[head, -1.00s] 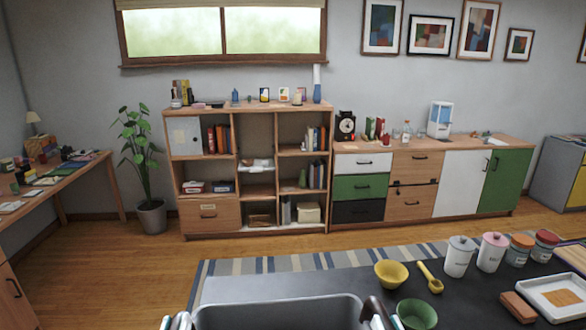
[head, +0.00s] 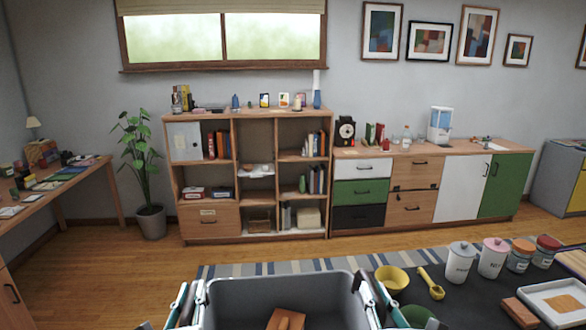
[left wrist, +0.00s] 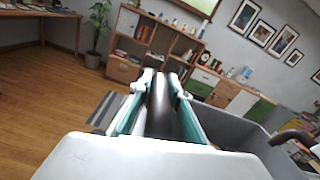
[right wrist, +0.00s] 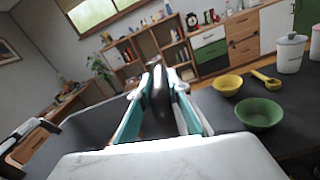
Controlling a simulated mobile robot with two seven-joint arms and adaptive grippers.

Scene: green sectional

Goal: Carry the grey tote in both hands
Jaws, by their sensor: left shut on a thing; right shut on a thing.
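The tote's underside is hidden.
The dark counter (head: 460,305) to the right holds a yellow bowl (head: 391,279), a green bowl (right wrist: 260,113), a yellow scoop (head: 430,285), several lidded jars and a white tray (head: 556,300). A striped rug (head: 300,266) and open wood floor lie beyond, before the shelf unit (head: 245,170).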

